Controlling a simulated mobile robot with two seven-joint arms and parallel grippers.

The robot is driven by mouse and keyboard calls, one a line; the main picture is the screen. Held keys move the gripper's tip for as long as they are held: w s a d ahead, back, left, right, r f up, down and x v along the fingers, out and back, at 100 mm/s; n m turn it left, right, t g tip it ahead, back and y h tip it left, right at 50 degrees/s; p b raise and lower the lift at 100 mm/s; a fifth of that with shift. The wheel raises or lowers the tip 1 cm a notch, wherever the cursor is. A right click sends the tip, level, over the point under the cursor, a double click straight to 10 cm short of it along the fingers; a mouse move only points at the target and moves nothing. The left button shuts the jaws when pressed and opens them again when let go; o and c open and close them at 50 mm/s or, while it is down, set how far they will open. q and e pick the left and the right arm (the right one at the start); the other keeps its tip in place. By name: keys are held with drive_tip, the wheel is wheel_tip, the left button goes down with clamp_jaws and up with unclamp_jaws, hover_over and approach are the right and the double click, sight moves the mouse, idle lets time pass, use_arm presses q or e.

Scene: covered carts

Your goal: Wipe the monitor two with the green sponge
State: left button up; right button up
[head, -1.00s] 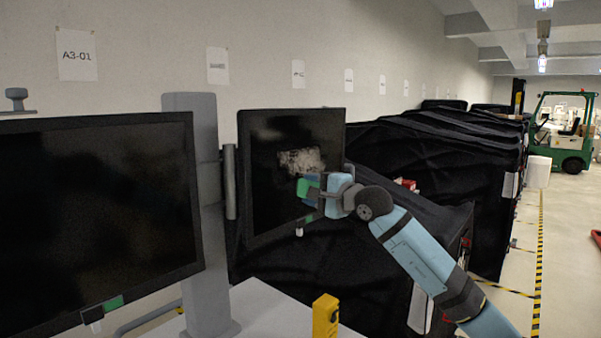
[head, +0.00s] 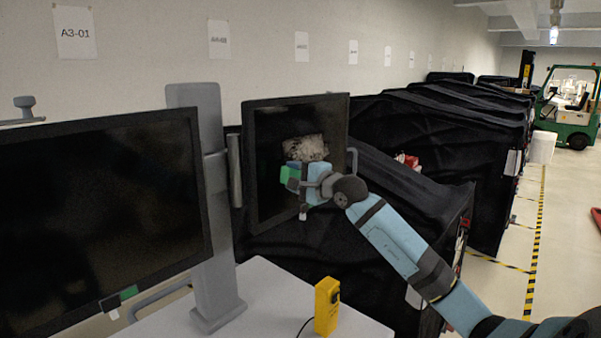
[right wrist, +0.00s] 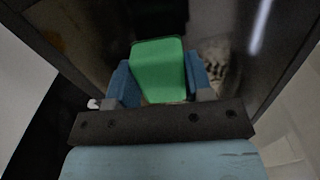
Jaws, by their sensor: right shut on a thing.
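The second monitor (head: 270,140) is the smaller dark screen right of the grey post, with a pale dirty patch (head: 306,148) on it. My right gripper (head: 297,178) is shut on the green sponge (head: 289,173) in front of this screen, just below and left of the patch. In the right wrist view the green sponge (right wrist: 158,70) sits between the two blue fingers, and the patch (right wrist: 213,62) shows beside the right finger. I cannot tell whether the sponge touches the screen. My left gripper is not in view.
A larger monitor (head: 95,210) stands at the left, beside the grey post (head: 210,240). A yellow device (head: 326,307) stands on the white table (head: 262,285). Black covered carts (head: 430,130) line the wall behind. A green forklift (head: 568,115) is far right.

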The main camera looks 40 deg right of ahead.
idle(0.5)
drive_tip(key=shift+w, duration=1.1)
